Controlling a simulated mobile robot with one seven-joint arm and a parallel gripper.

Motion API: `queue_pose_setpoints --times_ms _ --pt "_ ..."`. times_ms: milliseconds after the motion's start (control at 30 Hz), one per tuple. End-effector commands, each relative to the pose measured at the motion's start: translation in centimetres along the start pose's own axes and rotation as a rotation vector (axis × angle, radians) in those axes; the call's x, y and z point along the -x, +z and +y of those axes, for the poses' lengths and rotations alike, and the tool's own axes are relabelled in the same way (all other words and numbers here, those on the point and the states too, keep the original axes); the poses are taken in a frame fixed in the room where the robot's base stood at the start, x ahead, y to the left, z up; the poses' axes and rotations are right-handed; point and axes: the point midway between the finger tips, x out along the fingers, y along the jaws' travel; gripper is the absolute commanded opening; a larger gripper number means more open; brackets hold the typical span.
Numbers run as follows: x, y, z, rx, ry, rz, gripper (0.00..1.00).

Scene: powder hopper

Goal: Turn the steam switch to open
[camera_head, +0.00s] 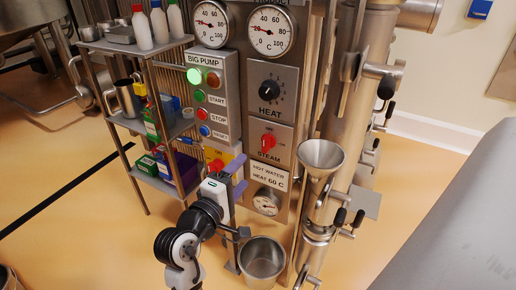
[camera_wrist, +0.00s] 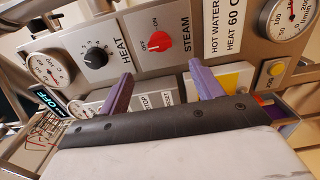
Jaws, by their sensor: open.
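The steam switch is a red rotary knob (camera_head: 268,142) on a grey panel, above the STEAM label. It also shows in the wrist view (camera_wrist: 159,42), with small OFF and ON marks beside it. Which mark it points at is hard to tell. My gripper (camera_head: 238,176) is open and empty, with two purple fingers, to the lower left of the knob in the head view. In the wrist view the gripper's fingertips (camera_wrist: 160,74) are apart below the knob, roughly to either side of its line. They do not touch it.
The black HEAT knob (camera_head: 270,88) sits above the steam switch, under round gauges. A BIG PUMP panel (camera_head: 210,85) with a lit green light and buttons is to the left. A metal funnel (camera_head: 321,153) stands to the right. A shelf rack (camera_head: 160,120) with bottles and boxes stands at left.

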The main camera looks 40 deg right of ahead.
Motion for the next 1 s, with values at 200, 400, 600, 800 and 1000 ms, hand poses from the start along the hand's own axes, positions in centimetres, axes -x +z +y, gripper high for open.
queue_pose_setpoints --times_ms 200,400,600,800,1000 --pt "-4.6 0.1 0.3 -0.002 -0.001 -0.004 0.65" --pt "-8.7 0.0 0.3 -0.002 0.0 -0.001 0.65" --pt "-11.3 -0.1 0.2 -0.003 0.0 0.002 0.65" --pt "-12.1 -0.1 0.1 -0.004 0.001 0.002 0.65" --pt "-12.1 -0.1 0.1 -0.004 0.001 0.003 0.65"
